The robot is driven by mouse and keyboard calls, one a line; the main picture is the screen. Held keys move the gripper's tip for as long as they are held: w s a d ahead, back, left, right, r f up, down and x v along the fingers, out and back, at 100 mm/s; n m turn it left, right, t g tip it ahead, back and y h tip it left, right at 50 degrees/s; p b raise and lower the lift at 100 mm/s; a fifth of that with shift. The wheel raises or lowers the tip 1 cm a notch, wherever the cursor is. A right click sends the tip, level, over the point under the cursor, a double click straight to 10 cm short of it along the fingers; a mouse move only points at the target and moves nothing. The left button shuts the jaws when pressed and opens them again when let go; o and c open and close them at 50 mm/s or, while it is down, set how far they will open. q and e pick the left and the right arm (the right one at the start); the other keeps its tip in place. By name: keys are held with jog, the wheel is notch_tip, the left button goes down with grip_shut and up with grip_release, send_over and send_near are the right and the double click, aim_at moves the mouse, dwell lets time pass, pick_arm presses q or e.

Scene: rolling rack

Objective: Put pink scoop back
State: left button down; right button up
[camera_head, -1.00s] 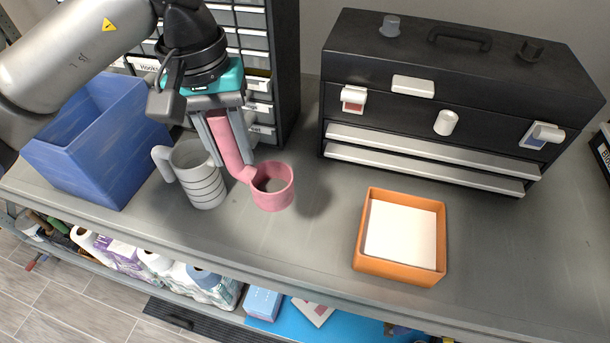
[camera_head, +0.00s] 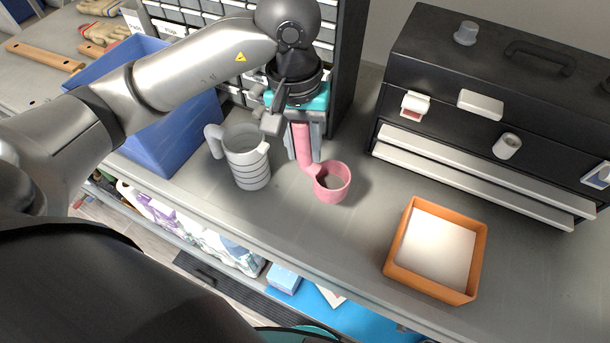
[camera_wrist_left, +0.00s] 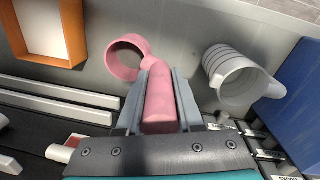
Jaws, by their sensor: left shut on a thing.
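The pink scoop (camera_head: 332,184) is a round cup with a thick handle. My left gripper (camera_head: 305,155) is shut on the handle, with the cup hanging below and to the right of the fingers. In the left wrist view the pink scoop (camera_wrist_left: 127,58) shows its handle between the two grey fingers (camera_wrist_left: 158,92). The cup is low over the grey shelf, and I cannot tell whether it touches. The orange square tray (camera_head: 467,293) with a white inside stands to the right, apart from the scoop. My right gripper is not in view.
A grey ribbed measuring jug (camera_head: 247,160) stands just left of the scoop. A blue bin (camera_head: 160,125) is farther left. A black toolbox (camera_head: 480,110) and a drawer cabinet (camera_head: 345,60) stand behind. The shelf between scoop and tray is clear.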

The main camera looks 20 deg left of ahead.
pick_arm(q)
notch_tip(320, 180, down, 9)
jog(key=shift+s+f+p, duration=0.1)
jog(key=shift+p, duration=0.3)
jog(key=shift+f, duration=0.2)
jog(key=shift+f, duration=0.15)
jog(key=c, duration=0.6)
grip_release()
jog(key=shift+o, duration=0.2)
